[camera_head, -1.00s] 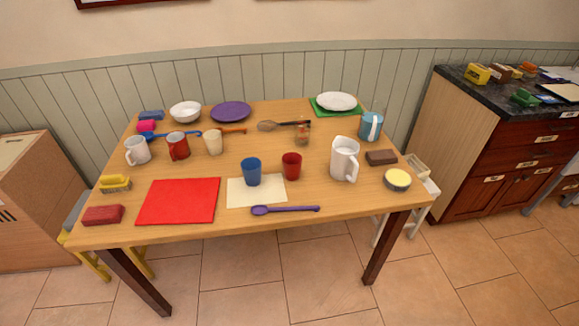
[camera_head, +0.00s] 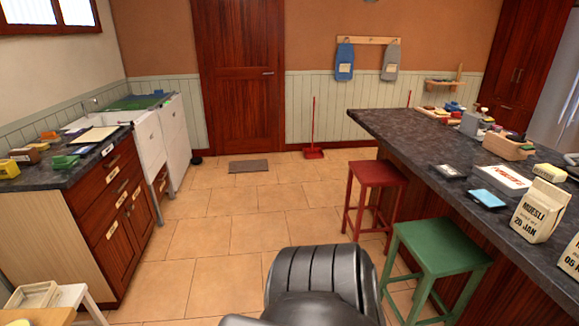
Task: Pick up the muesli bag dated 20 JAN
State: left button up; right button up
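The muesli bag marked 20 JAN (camera_head: 540,210) is a cream paper bag with dark print. It stands upright on the dark counter (camera_head: 420,135) at the right of the head view. A second cream bag (camera_head: 572,258), cut off by the right edge, stands in front of it and shows a partial date beginning 05. A black, rounded part of my own body shows at the bottom middle. Neither of my grippers is in view.
A red stool (camera_head: 378,172) and a green stool (camera_head: 438,250) stand along the counter's left side. A white lettered box (camera_head: 502,180) and a light blue item (camera_head: 489,198) lie near the bag. The tiled floor (camera_head: 235,215) in the middle is open.

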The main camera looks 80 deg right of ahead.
aim_at(540, 210)
jog(key=z, duration=4.65)
jog(key=k, duration=1.2)
jog(key=u, duration=0.1)
jog(key=i, duration=1.75)
jog(key=z, duration=0.8)
